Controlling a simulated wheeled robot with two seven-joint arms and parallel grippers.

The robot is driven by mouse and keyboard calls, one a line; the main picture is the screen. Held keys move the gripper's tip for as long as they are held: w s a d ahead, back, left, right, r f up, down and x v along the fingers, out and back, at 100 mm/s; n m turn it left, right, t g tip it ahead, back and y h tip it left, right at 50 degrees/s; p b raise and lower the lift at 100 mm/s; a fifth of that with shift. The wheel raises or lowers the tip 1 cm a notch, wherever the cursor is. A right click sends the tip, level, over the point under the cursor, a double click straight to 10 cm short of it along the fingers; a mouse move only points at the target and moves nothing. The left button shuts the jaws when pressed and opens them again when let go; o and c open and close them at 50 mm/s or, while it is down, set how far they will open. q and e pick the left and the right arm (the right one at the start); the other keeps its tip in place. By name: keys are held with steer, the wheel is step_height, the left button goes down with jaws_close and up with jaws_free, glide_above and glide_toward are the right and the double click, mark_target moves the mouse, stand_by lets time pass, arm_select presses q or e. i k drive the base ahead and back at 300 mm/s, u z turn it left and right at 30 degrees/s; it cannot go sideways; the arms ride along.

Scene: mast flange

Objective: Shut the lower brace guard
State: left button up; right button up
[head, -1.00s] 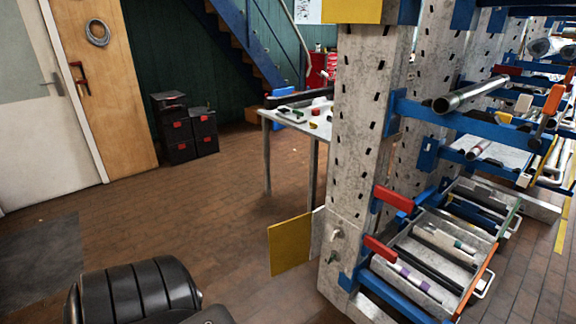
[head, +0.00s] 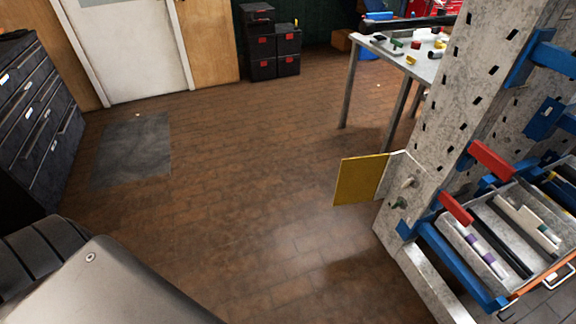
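The lower brace guard is a flat yellow panel (head: 361,180) low on the side of the grey perforated mast (head: 478,90). It stands swung out to the left of the mast, joined to it by a pale bracket (head: 405,160). Small knobs, one pale (head: 408,182) and one green (head: 399,204), show on the mast face beside the panel. Part of my own arm fills the lower left corner, well apart from the panel. Neither of my grippers is in view.
A rack tray (head: 470,262) with tubes and red-ended blue arms juts from the mast on the right. A table (head: 400,57) with small parts stands behind. Black boxes (head: 275,50) and a dark drawer cabinet (head: 38,110) stand farther left. The brick floor between is clear.

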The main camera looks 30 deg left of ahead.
mark_target(359, 178)
steer(key=u, duration=1.25)
steer(key=i, duration=3.35)
steer(key=z, duration=3.6)
